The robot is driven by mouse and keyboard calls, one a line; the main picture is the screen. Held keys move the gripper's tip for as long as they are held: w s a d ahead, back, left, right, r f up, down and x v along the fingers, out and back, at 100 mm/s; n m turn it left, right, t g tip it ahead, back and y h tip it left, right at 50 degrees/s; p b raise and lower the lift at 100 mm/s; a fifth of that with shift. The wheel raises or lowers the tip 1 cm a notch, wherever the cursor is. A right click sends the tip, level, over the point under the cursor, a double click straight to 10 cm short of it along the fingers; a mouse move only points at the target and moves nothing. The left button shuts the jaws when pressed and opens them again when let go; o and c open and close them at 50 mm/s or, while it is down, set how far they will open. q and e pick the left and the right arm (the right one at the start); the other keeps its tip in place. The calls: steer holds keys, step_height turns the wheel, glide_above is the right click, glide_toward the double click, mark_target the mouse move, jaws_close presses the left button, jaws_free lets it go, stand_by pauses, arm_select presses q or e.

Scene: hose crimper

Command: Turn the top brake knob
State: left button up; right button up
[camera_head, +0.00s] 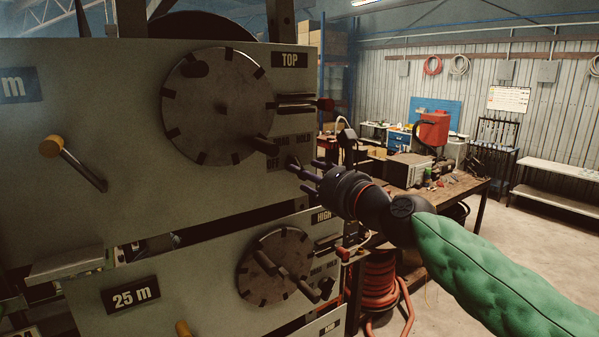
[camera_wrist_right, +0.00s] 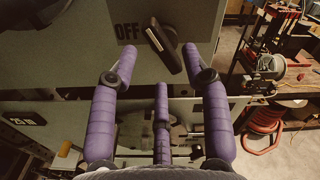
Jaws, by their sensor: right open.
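The top brake knob (camera_wrist_right: 161,43) is a dark bar with a pale stripe on the grey panel, right of the OFF label in the right wrist view. It sits tilted, its upper end leaning left. In the head view the knob (camera_head: 292,162) shows small under the TOP dial, beside the OFF, DRAG and HOLD marks. My right gripper (camera_head: 306,176) has its purple fingers pointed at it. In the wrist view the gripper (camera_wrist_right: 160,62) is open, two fingers on either side of the knob's lower part and a third below. Contact cannot be told. My left gripper is out of view.
The big TOP dial (camera_head: 217,105) with its crank handle is just up and left of the knob. The HIGH dial (camera_head: 279,264) is below. A workbench (camera_head: 446,190) and red hose coil (camera_head: 378,290) stand right of the panel.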

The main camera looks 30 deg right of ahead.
steer(key=s, duration=0.7)
steer(key=shift+s+d, duration=0.25)
steer(key=shift+s, duration=0.1)
